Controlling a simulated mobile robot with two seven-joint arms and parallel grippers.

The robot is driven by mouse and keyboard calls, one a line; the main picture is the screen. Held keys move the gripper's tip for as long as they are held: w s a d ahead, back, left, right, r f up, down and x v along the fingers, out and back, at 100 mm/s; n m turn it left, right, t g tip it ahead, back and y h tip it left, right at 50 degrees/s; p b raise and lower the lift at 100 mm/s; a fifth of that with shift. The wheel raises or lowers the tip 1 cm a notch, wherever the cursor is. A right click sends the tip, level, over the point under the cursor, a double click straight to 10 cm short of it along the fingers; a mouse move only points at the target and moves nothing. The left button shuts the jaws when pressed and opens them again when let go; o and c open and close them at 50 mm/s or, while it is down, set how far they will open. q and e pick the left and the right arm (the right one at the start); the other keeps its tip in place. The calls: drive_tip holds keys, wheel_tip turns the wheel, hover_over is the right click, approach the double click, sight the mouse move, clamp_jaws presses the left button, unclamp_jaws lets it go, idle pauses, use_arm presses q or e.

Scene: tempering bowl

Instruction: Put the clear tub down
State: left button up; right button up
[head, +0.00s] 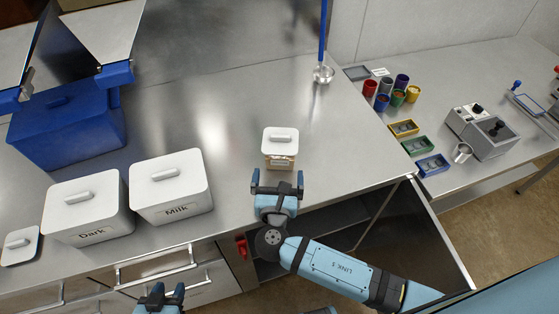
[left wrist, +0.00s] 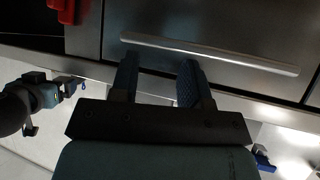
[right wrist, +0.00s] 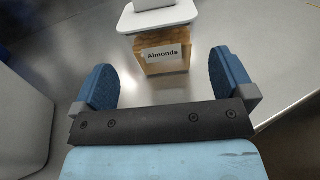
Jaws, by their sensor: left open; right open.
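The clear tub (head: 280,160), with a white lid and brown contents, stands upright on the steel counter (head: 235,115). In the right wrist view its front label reads "Almonds" (right wrist: 162,55). My right gripper (head: 278,182) is open and empty just in front of the tub, at the counter's front edge. In the right wrist view its two blue fingers (right wrist: 163,80) are spread, with the tub beyond them, apart from them. My left gripper (head: 161,294) is low in front of the counter. In the left wrist view its fingers (left wrist: 158,75) are open and empty, facing a drawer front.
White bins labelled Milk (head: 172,190) and Dark (head: 88,210) stand left of the tub. A blue lidded bin (head: 66,130) is behind them. A drawer handle (left wrist: 210,54) is near my left gripper. Cups and small trays are on the right-hand counter (head: 440,85).

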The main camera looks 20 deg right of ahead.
drive_tip(key=shift+v, duration=1.65)
